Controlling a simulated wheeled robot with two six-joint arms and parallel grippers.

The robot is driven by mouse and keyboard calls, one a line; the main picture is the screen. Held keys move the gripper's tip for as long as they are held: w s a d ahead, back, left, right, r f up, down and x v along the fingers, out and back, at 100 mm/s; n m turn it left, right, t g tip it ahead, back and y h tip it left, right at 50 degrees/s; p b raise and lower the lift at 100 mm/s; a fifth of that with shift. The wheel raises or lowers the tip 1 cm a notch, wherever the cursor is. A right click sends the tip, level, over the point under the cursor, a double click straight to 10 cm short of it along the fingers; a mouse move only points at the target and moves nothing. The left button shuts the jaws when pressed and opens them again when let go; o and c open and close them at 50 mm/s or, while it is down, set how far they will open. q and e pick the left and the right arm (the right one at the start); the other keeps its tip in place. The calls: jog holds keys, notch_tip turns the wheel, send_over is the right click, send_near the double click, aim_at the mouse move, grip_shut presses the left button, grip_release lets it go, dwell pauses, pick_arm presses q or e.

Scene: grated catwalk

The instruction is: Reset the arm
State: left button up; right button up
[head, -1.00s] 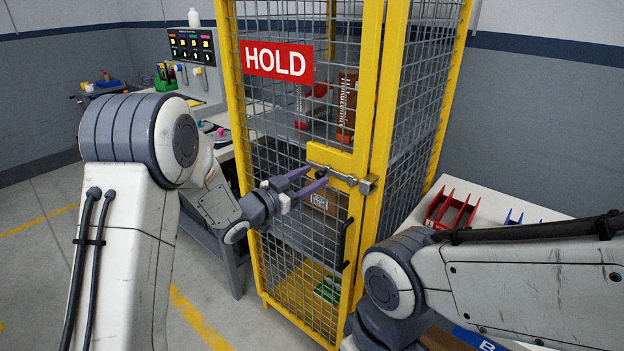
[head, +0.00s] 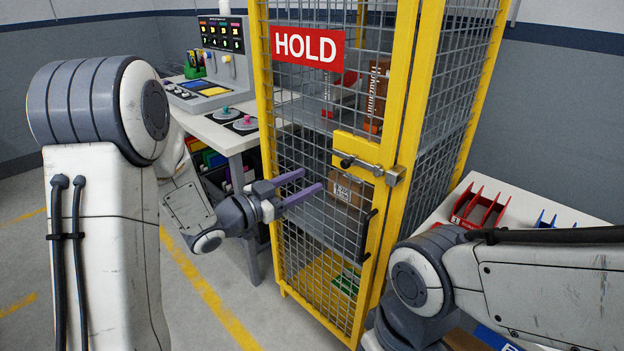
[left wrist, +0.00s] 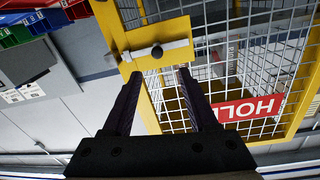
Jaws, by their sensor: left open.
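My left gripper (head: 305,185) is open and empty, in front of the mesh door of a yellow cage (head: 264,110) with a red HOLD sign (head: 308,46). Its two purple-grey fingers point right, a little below and left of the door's latch bolt (head: 362,164). In the left wrist view the open fingers (left wrist: 157,80) point toward the latch plate (left wrist: 160,38) and bolt knob (left wrist: 156,52), with nothing between them. My right arm comes in from the right in the head view; its gripper is out of the picture.
Inside the cage are a cardboard box (head: 345,190) and other boxes on shelves. A workbench (head: 215,130) with a control panel (head: 222,36) stands behind on the left. A white table with a red rack (head: 480,210) is at right. Grey floor is open at left.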

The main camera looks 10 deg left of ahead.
pick_arm(q)
jog(key=s+d+n+g+y+p, duration=0.2)
jog(key=s+d+g+y+p, duration=0.3)
jog(key=y, duration=0.3)
jog(key=s+r+g+y+p, duration=0.1)
jog(key=s+g, duration=0.3)
jog(key=s, duration=1)
jog(key=s+d+r+g+y+p, duration=0.1)
jog(key=s+g+p, duration=0.3)
jog(key=s, duration=1)
jog(key=shift+d+r+g+y, duration=0.2)
jog(key=shift+d+g+y, duration=0.1)
jog(key=shift+g, duration=0.1)
jog(key=shift+n, duration=0.3)
